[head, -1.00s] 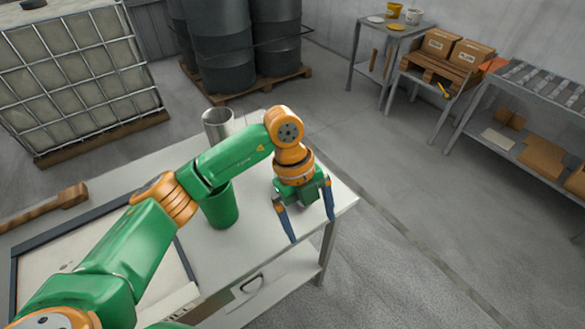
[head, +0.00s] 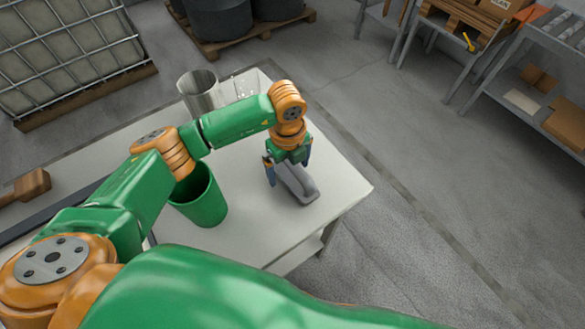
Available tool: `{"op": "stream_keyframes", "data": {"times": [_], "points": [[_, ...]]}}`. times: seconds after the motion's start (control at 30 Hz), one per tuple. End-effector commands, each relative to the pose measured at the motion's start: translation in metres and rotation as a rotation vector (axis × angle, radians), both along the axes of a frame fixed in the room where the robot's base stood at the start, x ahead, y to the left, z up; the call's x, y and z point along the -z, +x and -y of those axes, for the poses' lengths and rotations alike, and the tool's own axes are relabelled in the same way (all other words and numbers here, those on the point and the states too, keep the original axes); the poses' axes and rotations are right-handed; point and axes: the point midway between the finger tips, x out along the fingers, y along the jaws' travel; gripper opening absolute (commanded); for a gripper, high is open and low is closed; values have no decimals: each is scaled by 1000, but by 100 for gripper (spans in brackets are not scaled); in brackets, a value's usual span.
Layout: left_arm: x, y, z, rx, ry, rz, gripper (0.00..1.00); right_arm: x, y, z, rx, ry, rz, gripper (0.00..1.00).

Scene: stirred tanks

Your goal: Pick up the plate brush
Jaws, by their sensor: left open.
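A grey object with a long, raised handle-like shape (head: 306,194), which looks like the plate brush, lies on the white table near its right corner. Its bristles cannot be made out. My left gripper (head: 288,172) is open and points down over it, with one blue finger on each side. The gripper partly hides the object, and I cannot tell whether the fingers touch it. My right gripper is out of view.
A green bucket (head: 203,203) stands on the table (head: 258,232) left of the gripper, partly behind my arm. A metal beaker (head: 199,90) and clear glassware (head: 245,88) stand behind. A wooden tool (head: 27,187) lies at the far left.

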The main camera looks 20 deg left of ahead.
Motion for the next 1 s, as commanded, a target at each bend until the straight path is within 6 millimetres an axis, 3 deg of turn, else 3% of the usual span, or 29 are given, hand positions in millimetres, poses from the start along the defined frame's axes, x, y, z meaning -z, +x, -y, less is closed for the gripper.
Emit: {"op": "stream_keyframes", "data": {"times": [0.1, 0.43, 0.77, 0.9, 1.0], "points": [[0, 0, 0, 1, 0, 0, 100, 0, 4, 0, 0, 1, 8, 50], [0, 0, 0, 1, -1, -1, 13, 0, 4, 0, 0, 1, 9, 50], [-6, 1, 1, 1, -2, 2, 13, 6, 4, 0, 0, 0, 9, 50], [-29, 1, 1, 4, -3, 7, 13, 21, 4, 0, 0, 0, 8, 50], [-57, -22, -4, 5, -2, 7, 13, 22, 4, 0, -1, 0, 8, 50]]}}
